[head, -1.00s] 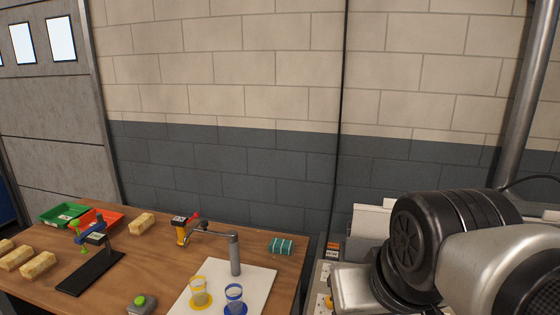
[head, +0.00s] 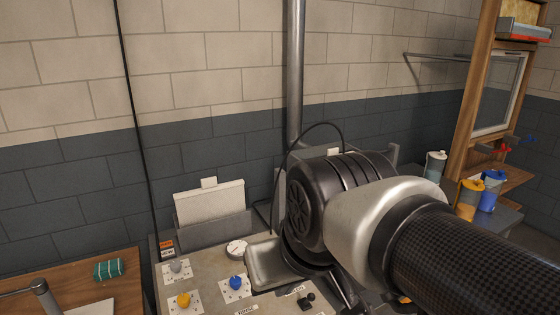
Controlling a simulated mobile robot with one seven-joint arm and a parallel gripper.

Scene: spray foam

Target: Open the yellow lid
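A yellow-orange canister (head: 467,207) stands on the dark surface at the right in the head view. Its yellow lid (head: 472,185) sits on top and looks shut. A blue canister (head: 489,192) stands right beside it, and a grey canister with a pale lid (head: 435,166) stands to its left and further back. My arm crosses the lower right of the view, in front of part of that surface. My gripper is not visible, so I cannot see where it is relative to the lid.
A control panel (head: 205,272) with a yellow knob (head: 184,300) and a blue knob (head: 235,283) lies at the lower middle. A wooden table (head: 70,275) is at the left. A wooden shelf frame (head: 467,120) and a metal pipe (head: 296,70) stand behind.

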